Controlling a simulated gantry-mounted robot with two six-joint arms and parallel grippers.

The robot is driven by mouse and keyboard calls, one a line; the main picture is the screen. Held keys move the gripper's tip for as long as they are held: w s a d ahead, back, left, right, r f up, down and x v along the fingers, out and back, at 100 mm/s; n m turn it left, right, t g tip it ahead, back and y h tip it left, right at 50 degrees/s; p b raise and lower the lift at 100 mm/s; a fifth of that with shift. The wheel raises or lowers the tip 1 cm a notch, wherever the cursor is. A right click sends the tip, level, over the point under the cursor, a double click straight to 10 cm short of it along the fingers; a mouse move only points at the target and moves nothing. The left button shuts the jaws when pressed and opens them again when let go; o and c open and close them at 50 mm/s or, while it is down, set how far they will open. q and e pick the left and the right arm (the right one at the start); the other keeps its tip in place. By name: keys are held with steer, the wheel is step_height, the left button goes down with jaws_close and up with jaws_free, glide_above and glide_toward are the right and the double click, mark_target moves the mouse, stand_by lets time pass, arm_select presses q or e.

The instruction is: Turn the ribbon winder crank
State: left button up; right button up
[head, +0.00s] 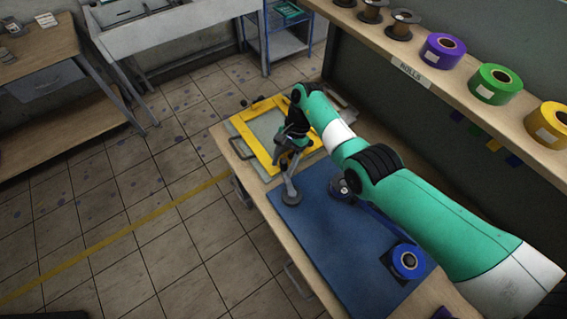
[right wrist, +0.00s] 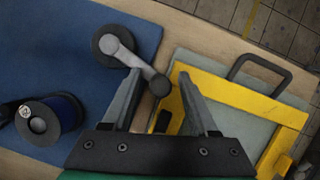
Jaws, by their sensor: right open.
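The winder's grey crank (head: 290,189) stands at the left edge of the blue mat in the head view, with a round dark base. In the right wrist view the crank (right wrist: 135,60) runs from a round hub at upper left to a rounded end. My right gripper (right wrist: 160,76) is open, with its two fingers on either side of that rounded end. I cannot tell whether either finger touches it. The right gripper (head: 292,148) is partly hidden by its own arm in the head view. My left gripper is not in view.
The blue mat (head: 320,235) holds a dark spool (head: 345,186) and a blue ribbon roll (head: 408,261). A yellow frame (head: 249,140) lies beyond the crank. A shelf (head: 450,95) with purple, green and yellow rolls runs along the right. The mat's front left is clear.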

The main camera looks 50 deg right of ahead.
jaws_close()
stand_by(1.4)
